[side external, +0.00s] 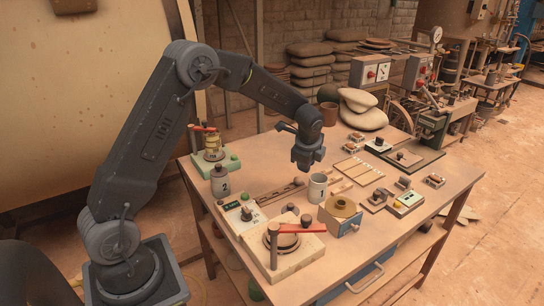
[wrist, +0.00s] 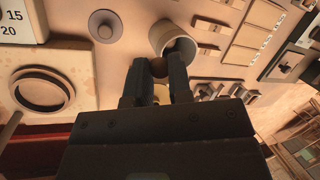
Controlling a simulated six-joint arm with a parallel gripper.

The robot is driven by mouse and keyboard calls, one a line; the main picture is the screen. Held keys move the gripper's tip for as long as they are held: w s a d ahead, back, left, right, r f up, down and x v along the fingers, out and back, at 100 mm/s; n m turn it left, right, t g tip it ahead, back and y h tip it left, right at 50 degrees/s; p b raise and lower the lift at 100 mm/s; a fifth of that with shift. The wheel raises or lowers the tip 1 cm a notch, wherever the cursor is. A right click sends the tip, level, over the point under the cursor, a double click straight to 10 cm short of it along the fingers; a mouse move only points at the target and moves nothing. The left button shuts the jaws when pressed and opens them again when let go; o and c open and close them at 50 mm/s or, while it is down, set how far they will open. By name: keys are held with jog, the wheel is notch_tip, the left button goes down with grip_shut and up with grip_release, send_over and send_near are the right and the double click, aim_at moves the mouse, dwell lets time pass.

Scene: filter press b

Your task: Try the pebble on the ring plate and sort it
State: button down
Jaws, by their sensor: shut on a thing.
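My gripper (wrist: 158,68) is shut on a small brown pebble (wrist: 159,67), seen between the fingertips in the wrist view. In the side view my gripper (side external: 308,164) hangs above the table, over the pale mug marked 1 (side external: 317,190). The same mug (wrist: 166,33) shows just beyond the fingertips in the wrist view; I cannot tell the height between them. A round brass piece with a central hole (side external: 341,206) sits on a box to the right of the mug. I cannot tell whether this is the ring plate.
A beige block with a metal ring and red lever (side external: 290,262) stands at the table's front. A green-based stand with a brass stack (side external: 213,150) is at the back left. Wooden strips (side external: 355,172) and small devices lie to the right. Sacks (side external: 362,112) are piled at the back.

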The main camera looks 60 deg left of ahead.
jog(key=w+d+r+m+t+h, duration=0.1)
jog(key=w+d+m+h, duration=0.1)
jog(key=d+m, duration=0.5)
jog(key=w+d, duration=0.1)
jog(key=d, duration=0.4)
jog(key=shift+d+r, duration=0.2)
jog(key=shift+r, duration=0.15)
jog(key=shift+w+f, duration=0.1)
jog(key=shift+f, duration=2.95)
jog(key=c, duration=1)
grip_release()
jog(key=shift+o, duration=0.2)
jog(key=shift+r, duration=0.15)
